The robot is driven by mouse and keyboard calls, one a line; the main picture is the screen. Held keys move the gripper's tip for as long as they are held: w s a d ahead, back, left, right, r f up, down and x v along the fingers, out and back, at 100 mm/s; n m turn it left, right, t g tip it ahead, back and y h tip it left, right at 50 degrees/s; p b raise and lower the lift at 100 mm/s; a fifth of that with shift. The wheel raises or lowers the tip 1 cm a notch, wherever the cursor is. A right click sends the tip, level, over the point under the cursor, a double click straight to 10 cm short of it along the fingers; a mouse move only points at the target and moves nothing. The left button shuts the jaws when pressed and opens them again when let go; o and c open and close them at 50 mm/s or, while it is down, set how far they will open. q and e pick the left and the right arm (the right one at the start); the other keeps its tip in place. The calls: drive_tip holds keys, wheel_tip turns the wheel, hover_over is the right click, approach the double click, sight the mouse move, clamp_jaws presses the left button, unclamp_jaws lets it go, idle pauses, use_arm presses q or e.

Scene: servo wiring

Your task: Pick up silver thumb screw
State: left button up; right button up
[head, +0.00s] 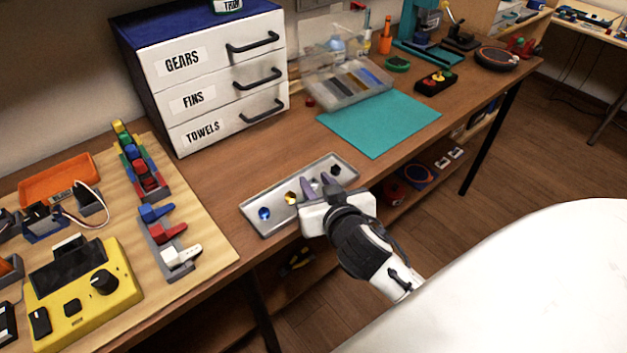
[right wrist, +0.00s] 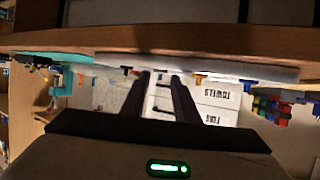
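A shallow grey tray (head: 258,212) lies on the wooden bench near its front edge. In it stand a blue thumb screw (head: 264,213), a gold one (head: 291,198) and a black one (head: 335,170). My right gripper (head: 318,183) reaches over the tray between the gold and black screws, its fingers apart. The silver thumb screw is not clearly visible; the fingers cover the spot between the gold and black ones. The right wrist view appears upside down; my right gripper (right wrist: 160,76) shows two dark, separated fingers at the tray. My left gripper is not in view.
A drawer cabinet (head: 196,75) stands behind the tray. A teal mat (head: 380,122) lies to the right. A wooden board (head: 205,232) with coloured parts and a yellow device (head: 85,290) lies to the left. Bench around the tray is mostly clear.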

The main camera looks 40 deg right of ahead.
drive_tip(key=shift+x, duration=1.5)
drive_tip(key=shift+s, duration=0.1)
clamp_jaws()
drive_tip(key=shift+r, duration=0.1)
